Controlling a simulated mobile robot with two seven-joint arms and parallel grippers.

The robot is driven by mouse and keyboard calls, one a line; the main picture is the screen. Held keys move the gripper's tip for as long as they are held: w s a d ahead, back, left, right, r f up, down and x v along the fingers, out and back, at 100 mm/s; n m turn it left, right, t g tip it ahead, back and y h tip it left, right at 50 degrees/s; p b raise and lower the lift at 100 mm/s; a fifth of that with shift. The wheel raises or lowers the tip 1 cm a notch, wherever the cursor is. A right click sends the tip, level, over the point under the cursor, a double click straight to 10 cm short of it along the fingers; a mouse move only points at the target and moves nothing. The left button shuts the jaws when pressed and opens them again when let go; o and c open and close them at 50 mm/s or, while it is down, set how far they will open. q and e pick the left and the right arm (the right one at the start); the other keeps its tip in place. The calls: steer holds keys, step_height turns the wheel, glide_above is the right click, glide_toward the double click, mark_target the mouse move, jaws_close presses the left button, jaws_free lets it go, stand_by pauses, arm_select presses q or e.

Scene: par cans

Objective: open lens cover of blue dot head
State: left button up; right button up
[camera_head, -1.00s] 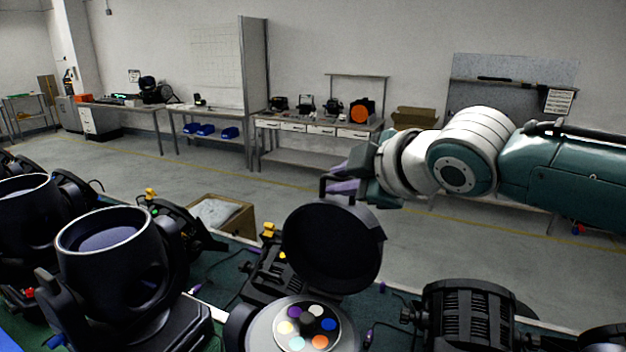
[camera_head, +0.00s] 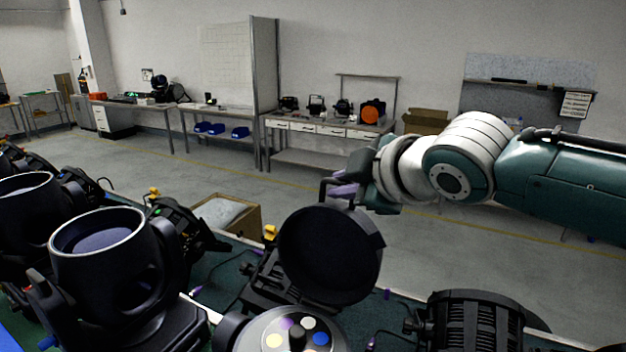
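A black stage-light head (camera_head: 228,333) stands at bottom centre, partly cut off by the frame edge. Its round black lens cover (camera_head: 330,256) stands raised, showing a disc with coloured dots (camera_head: 297,334), one of them blue. A handle (camera_head: 323,190) sticks up from the cover's top. My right gripper (camera_head: 343,186), with purple fingers, is at this handle; the handle and wrist partly hide the fingers, so I cannot tell whether it grips. My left gripper is not in view.
More black lights stand at far left (camera_head: 25,215) and lower right (camera_head: 470,322) on the green bench (camera_head: 215,285). An open cardboard box (camera_head: 243,219) is on the floor behind. Workbenches line the far wall, with clear floor between.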

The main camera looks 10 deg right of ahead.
steer(key=shift+s+a, duration=0.2)
steer(key=shift+a, duration=0.25)
steer(key=shift+s+d+r, duration=0.15)
steer(key=shift+s+r, duration=0.1)
steer(key=shift+s, duration=0.15)
steer(key=d+b+v, duration=0.1)
steer(key=b+v, duration=0.1)
steer(key=v, duration=0.7)
steer(key=shift+w, duration=0.25)
steer(key=shift+a, duration=0.1)
steer(key=s+a+f+m+g+p, duration=0.25)
steer(key=s+f+m+p, duration=0.2)
steer(key=s, duration=0.65)
steer(key=s+d+f+m+g+h+p, duration=0.1)
steer(key=s+d+m, duration=0.3)
steer(key=s, duration=0.5)
steer(key=s+d+f+m+g+h+p, duration=0.2)
steer(key=s+d+m+g, duration=0.1)
steer(key=s, duration=0.6)
steer(key=shift+d+f+m+g+h, duration=0.2)
steer(key=shift+d+m+g+h, duration=0.2)
steer(key=shift+m+g, duration=0.4)
